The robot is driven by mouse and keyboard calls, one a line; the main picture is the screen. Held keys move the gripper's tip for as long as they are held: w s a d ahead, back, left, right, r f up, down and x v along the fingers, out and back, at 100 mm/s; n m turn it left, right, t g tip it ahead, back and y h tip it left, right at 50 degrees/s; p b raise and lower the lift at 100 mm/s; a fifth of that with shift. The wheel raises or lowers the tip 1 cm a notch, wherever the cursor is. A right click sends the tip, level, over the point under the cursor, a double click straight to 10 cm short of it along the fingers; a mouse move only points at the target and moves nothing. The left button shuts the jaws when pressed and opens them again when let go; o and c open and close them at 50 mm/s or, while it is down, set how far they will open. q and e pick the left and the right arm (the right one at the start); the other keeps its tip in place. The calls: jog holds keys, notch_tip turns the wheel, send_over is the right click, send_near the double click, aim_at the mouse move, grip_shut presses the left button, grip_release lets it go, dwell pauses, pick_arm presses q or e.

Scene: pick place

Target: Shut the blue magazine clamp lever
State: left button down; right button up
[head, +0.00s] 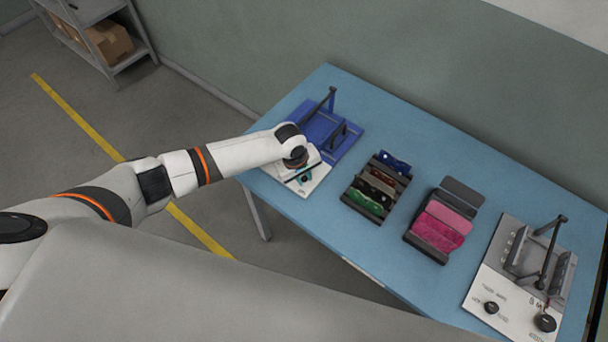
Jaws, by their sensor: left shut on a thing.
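The blue magazine (322,128) stands at the far left of the blue table, with a dark upright bar (332,98) at its back. A white panel (316,180) is at its front. My left gripper (303,177) is over this panel, pointing down, shut on what appears to be the clamp lever. My wrist hides the lever and most of the fingers, so the lever's angle cannot be told. My right gripper is out of view.
A shelf with boxes (108,40) stands far left.

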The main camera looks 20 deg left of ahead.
pick_arm(q)
jog(key=a+m, duration=0.1)
jog(key=m, duration=0.2)
jog(key=shift+a+m+g+p, duration=0.3)
jog(key=shift+a, duration=0.05)
jog(key=m, duration=0.1)
jog(key=a+m, duration=0.1)
jog(key=m, duration=0.1)
jog(key=shift+w+a+f+m+g+h+b, duration=0.15)
jog(key=shift+w+a+m+g+h+b, duration=0.1)
jog(key=shift+m+g+h+b, duration=0.1)
jog(key=m, duration=0.1)
jog(key=a+m+b, duration=0.1)
jog(key=m, duration=0.1)
jog(key=shift+w+a+g, duration=0.1)
jog(key=shift+w+g, duration=0.15)
jog(key=shift+w, duration=0.15)
jog(key=shift+w+a+m+g+b, duration=0.15)
jog(key=shift+m+b, duration=0.1)
jog(key=shift+m, duration=0.3)
jog(key=shift+w+a+m+g+b, duration=0.1)
jog(key=shift+w+a+m+b, duration=0.15)
jog(key=shift+m, duration=0.3)
jog(key=shift+w+a+m+g+b, duration=0.1)
jog(key=shift+m+b, duration=0.2)
jog(key=shift+m, duration=0.25)
jog(key=c, duration=1.3)
grip_release()
jog(key=shift+r, duration=0.25)
